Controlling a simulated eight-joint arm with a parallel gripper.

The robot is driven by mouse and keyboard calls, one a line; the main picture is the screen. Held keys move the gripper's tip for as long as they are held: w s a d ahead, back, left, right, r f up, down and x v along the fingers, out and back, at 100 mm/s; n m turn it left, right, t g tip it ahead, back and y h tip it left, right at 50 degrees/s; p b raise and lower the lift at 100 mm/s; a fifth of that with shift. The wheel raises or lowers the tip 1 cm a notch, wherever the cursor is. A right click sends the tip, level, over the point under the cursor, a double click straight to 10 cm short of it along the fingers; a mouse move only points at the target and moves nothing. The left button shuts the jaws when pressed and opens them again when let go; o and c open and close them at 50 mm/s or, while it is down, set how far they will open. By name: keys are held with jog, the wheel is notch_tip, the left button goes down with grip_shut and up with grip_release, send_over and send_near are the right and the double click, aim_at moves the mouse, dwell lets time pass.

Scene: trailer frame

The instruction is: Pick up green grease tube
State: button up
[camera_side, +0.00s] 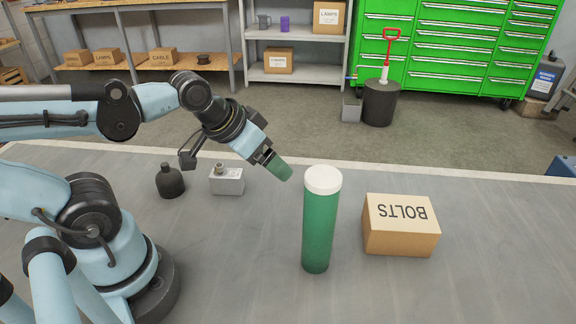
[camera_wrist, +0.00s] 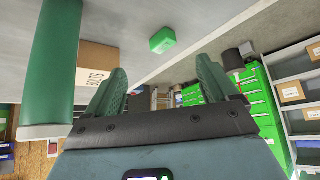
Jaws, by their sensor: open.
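The green grease tube (camera_side: 318,225) stands upright on the grey table, with a white cap on top. My gripper (camera_side: 283,170) is up and to the left of it in the side view, near cap height, tilted down to the right. It is apart from the tube. In the wrist view the tube (camera_wrist: 55,65) lies along the left side, outside the fingers, with its white cap low in the picture. My gripper's two green fingers (camera_wrist: 160,88) are spread in the wrist view with nothing held between them.
A cardboard BOLTS box (camera_side: 400,225) stands close to the right of the tube. A dark bottle (camera_side: 169,181) and a grey metal can (camera_side: 227,180) stand at the left. A small green block (camera_wrist: 162,40) lies on the table in the wrist view. The front of the table is clear.

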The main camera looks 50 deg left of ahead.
jog(key=m+g+h, duration=0.2)
jog(key=m+h, duration=1.1)
jog(key=m, duration=0.1)
send_near(322, 199)
jog(key=w+d+f, duration=0.3)
jog(key=w+f, duration=0.1)
jog(key=shift+f+x, duration=0.2)
jog(key=shift+x, duration=2.15)
jog(key=shift+s+a, duration=0.1)
grip_shut()
